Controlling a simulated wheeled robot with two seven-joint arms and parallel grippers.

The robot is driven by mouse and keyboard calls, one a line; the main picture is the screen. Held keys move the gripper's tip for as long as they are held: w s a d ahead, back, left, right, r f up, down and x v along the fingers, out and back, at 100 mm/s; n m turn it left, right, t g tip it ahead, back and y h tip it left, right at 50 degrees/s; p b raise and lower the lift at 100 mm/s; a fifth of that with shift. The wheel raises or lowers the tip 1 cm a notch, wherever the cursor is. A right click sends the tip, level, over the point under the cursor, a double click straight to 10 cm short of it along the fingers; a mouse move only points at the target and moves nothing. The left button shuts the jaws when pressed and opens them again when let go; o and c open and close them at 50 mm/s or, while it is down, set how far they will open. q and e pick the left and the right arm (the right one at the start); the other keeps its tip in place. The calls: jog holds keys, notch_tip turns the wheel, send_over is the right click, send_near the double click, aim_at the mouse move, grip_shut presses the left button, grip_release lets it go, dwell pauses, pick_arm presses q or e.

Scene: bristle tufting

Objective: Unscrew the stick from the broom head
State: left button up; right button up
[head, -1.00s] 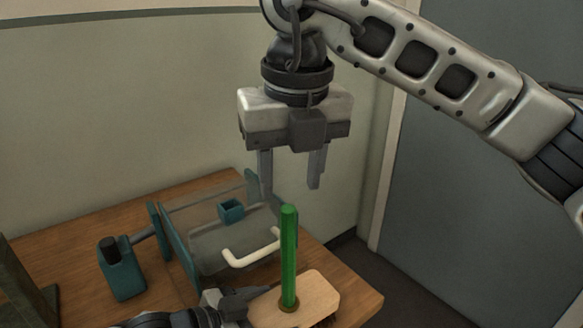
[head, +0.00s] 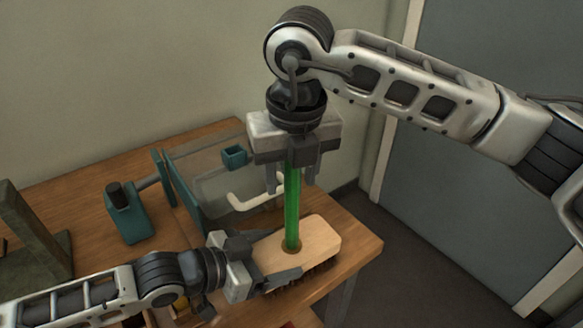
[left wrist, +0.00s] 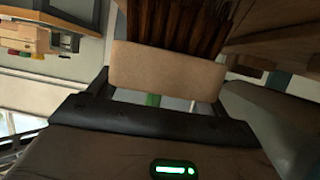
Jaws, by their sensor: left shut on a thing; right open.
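The broom head (head: 318,238) is a pale wooden block with dark bristles beneath, near the table's front right corner. The green stick (head: 292,215) stands upright from a round socket in it. My left gripper (head: 264,262) is shut on the left end of the broom head. In the left wrist view the wooden block (left wrist: 165,72) and its brown bristles (left wrist: 175,28) show close up, with a small green patch below. My right gripper (head: 290,182) is open, pointing down, with its fingers on either side of the stick's upper part. The stick's top is hidden by the gripper body.
A teal bottle-like device (head: 129,217) stands left on the wooden table (head: 85,195). Behind the stick is a clear-walled teal fixture with a small teal box (head: 234,157) and a cream bent handle (head: 247,201). A dark stand (head: 32,240) is at far left.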

grip_shut()
jog(key=n, duration=0.7)
jog(key=shift+g+y, duration=0.4)
jog(key=n, duration=0.4)
jog(key=shift+s+n+g, duration=0.1)
jog(key=shift+n+g, duration=0.2)
jog(key=shift+n, duration=0.1)
jog(key=n, duration=0.4)
jog(key=shift+a+g, duration=0.1)
jog(key=shift+g, duration=0.3)
jog(key=shift+r, duration=0.3)
jog(key=shift+r, duration=0.9)
